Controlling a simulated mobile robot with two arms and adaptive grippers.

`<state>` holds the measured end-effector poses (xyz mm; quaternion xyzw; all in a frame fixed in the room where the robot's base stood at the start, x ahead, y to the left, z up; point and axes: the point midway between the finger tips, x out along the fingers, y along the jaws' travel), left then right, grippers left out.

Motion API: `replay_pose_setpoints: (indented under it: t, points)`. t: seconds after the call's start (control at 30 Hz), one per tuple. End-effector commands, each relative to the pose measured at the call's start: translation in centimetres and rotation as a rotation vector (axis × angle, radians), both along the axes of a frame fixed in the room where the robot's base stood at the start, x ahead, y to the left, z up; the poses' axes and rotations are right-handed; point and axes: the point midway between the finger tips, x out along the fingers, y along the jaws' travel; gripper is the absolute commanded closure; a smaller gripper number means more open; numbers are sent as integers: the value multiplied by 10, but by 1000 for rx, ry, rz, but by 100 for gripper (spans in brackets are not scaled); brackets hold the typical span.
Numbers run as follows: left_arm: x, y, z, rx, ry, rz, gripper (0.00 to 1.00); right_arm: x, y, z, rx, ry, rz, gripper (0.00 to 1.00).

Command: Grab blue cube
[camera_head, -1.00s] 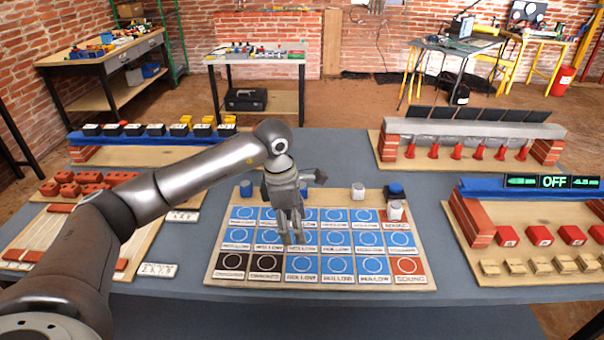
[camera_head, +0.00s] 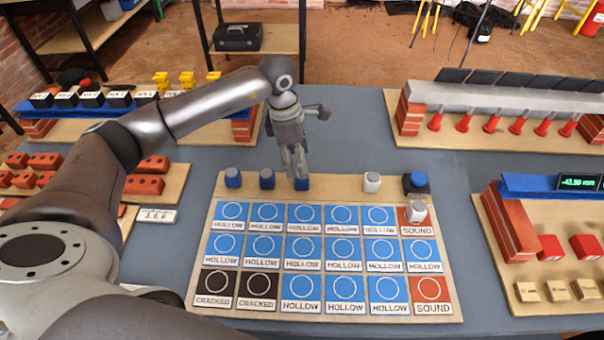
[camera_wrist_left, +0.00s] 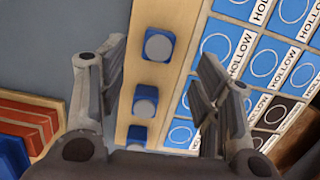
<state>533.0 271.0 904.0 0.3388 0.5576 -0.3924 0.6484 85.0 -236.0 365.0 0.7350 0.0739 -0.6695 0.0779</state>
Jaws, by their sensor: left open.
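Blue cubes stand in a row on the far strip of the wooden board: a left one (camera_head: 233,178), a middle one (camera_head: 267,179) and a right one (camera_head: 302,182). My left gripper (camera_head: 297,172) is above the right one and partly covers it. In the left wrist view, the blue cubes with grey round tops show between the open fingers (camera_wrist_left: 160,90): one far (camera_wrist_left: 158,46), one in the middle (camera_wrist_left: 145,100), one near (camera_wrist_left: 137,134). The fingers touch none that I can see. My right gripper is out of view.
The wooden board (camera_head: 345,184) carries blue, red and black labelled tiles. Brick stands flank the board.

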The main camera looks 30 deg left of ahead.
Motion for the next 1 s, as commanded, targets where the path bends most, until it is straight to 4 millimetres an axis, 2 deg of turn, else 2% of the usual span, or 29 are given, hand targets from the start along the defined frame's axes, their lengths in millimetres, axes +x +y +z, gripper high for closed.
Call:
replay_pose_setpoints:
  t: [0.1,0.33,0.47,0.6,0.87,1.0]
  points:
    - [1,-2,-15,-1,1,1,41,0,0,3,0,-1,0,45]
    - [2,-6,-33,-1,2,0,41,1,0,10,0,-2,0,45]
    - [3,-9,-53,-1,4,0,41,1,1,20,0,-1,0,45]
    - [5,-10,-70,-1,1,1,41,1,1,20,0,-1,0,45]
    - [6,-11,-75,0,-1,0,41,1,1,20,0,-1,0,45]
    - [6,-11,-74,0,-1,0,56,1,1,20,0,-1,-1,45]
